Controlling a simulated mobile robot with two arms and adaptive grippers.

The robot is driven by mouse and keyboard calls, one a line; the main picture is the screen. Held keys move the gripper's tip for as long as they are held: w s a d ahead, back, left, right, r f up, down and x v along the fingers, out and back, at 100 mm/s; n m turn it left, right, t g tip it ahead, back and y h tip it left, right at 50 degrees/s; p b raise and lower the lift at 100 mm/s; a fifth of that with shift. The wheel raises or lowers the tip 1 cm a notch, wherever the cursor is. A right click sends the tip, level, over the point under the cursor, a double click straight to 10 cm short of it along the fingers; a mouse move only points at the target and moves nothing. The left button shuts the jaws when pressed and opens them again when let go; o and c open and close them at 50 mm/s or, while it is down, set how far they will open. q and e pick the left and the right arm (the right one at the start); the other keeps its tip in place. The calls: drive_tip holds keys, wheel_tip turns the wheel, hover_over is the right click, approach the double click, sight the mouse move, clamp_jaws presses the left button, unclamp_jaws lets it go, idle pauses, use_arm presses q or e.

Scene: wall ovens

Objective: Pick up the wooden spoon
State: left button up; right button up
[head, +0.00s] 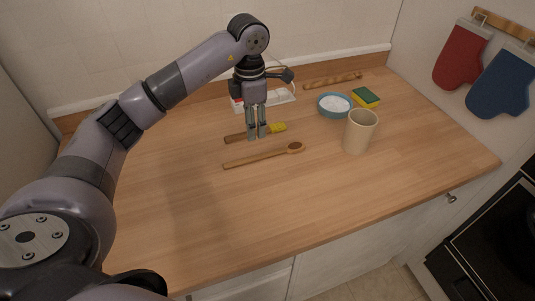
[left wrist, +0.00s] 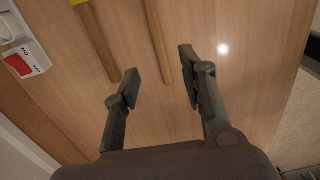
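The wooden spoon (head: 258,159) lies on the wooden countertop (head: 200,215), its bowl end to the right. In the left wrist view, its handle (left wrist: 157,38) shows between the two fingers, and its bowl end is out of the picture. My left gripper (head: 257,137) points down just behind the spoon, near a brush. In the left wrist view, its fingers (left wrist: 158,77) are apart with nothing between the tips. I cannot tell the exact height above the counter. My right gripper is in neither view.
A yellow-headed brush (head: 278,128) lies close behind the spoon. A beige cup (head: 360,132), a blue bowl (head: 336,105) of white powder, a sponge (head: 366,97) and a wooden rod (head: 332,80) stand right and back. A white device with a red switch (left wrist: 30,62) lies behind. The front counter is clear.

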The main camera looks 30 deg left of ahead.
use_arm(q)
drive_tip(key=p, duration=0.1)
hover_over(251, 157)
drive_tip(key=f, duration=0.6)
drive_tip(key=shift+d, duration=0.4)
drive_tip(key=f+p, duration=0.1)
drive_tip(key=f, duration=0.1)
drive_tip(key=f+p, duration=0.1)
drive_tip(key=f, duration=0.1)
drive_tip(key=shift+s+a+p, duration=0.1)
drive_tip(key=shift+a+p, duration=0.2)
drive_tip(key=shift+p, duration=0.05)
drive_tip(key=shift+f, duration=0.65)
drive_tip(key=shift+c, duration=0.5)
clamp_jaws()
